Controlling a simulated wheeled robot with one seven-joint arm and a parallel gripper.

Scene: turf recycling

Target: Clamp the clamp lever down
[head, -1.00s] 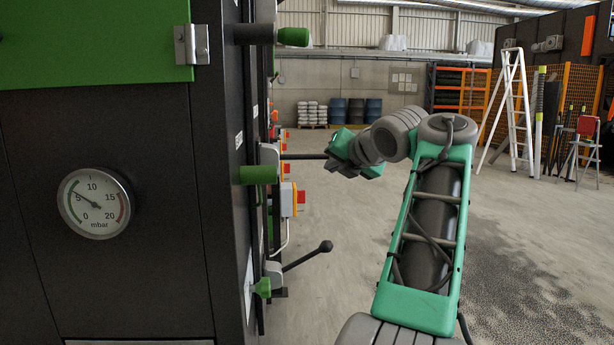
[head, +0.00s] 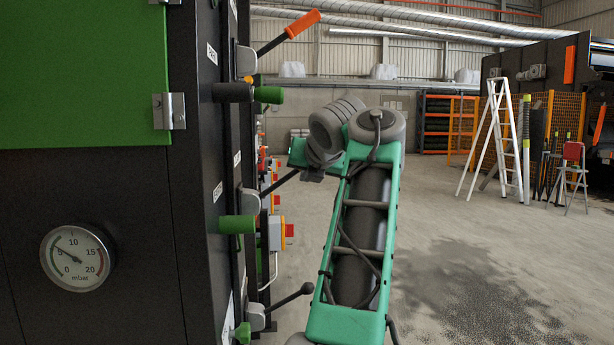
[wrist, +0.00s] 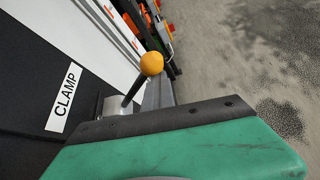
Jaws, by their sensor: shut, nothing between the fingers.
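In the wrist view, a white CLAMP label (wrist: 63,98) sits on the black panel. Beside it, a lever (wrist: 133,88) with a black shaft and a yellow-orange ball knob (wrist: 151,64) rises from a grey mount. The green and black body of my gripper crosses the lower part of that view and hides what lies below the mount. In the head view, the middle lever (head: 280,182) slants up and right from the cabinet side. Its far end is hidden at my gripper (head: 311,174). My gripper is shut and holds nothing; whether it touches the lever I cannot tell.
An orange-handled lever (head: 288,35) stands above, and a black-knobbed lever (head: 291,298) sticks out below. Green handles (head: 237,225) and the dark cabinet (head: 110,200) with a gauge (head: 78,258) bound the left. Open floor lies to the right, with a white ladder (head: 492,140) farther back.

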